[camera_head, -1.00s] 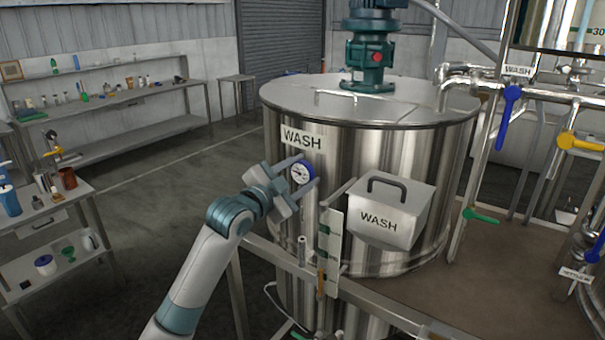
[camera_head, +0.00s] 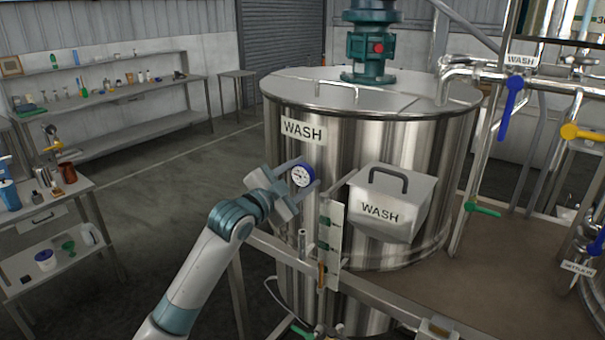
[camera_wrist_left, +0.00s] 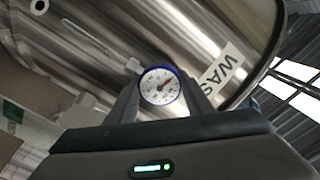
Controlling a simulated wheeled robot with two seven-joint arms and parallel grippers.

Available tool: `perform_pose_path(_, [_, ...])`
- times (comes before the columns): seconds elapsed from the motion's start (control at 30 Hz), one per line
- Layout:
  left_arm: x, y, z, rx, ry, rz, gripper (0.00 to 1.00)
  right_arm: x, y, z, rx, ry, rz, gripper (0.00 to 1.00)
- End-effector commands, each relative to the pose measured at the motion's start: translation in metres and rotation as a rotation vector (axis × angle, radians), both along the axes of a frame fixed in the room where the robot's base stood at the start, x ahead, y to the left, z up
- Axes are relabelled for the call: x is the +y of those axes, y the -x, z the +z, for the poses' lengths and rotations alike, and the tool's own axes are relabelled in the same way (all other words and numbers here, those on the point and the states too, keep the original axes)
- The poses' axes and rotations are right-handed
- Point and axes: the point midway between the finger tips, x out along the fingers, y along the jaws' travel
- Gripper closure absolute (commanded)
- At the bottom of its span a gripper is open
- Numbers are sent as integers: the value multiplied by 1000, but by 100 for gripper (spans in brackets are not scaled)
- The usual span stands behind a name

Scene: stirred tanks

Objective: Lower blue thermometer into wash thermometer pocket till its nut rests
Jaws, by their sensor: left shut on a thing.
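The blue thermometer (camera_head: 302,175) has a round white dial with a blue rim. My left gripper (camera_head: 309,176) is shut on it, one finger on each side of the dial, in front of the steel WASH tank (camera_head: 345,150). In the left wrist view the dial (camera_wrist_left: 160,88) faces the camera between the fingers. My right gripper is not in view.
A steel box marked WASH (camera_head: 390,205) with a dark handle sticks out right of the gripper. A pale upright plate (camera_head: 331,245) and a steel rail (camera_head: 365,300) lie below. A side table (camera_head: 60,250) with small items stands at the left.

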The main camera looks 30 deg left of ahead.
Motion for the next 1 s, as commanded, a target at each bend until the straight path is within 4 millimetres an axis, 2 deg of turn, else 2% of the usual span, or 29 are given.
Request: perform_pose_path(1.0, [0,0,-52,0,0,0,77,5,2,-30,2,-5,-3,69])
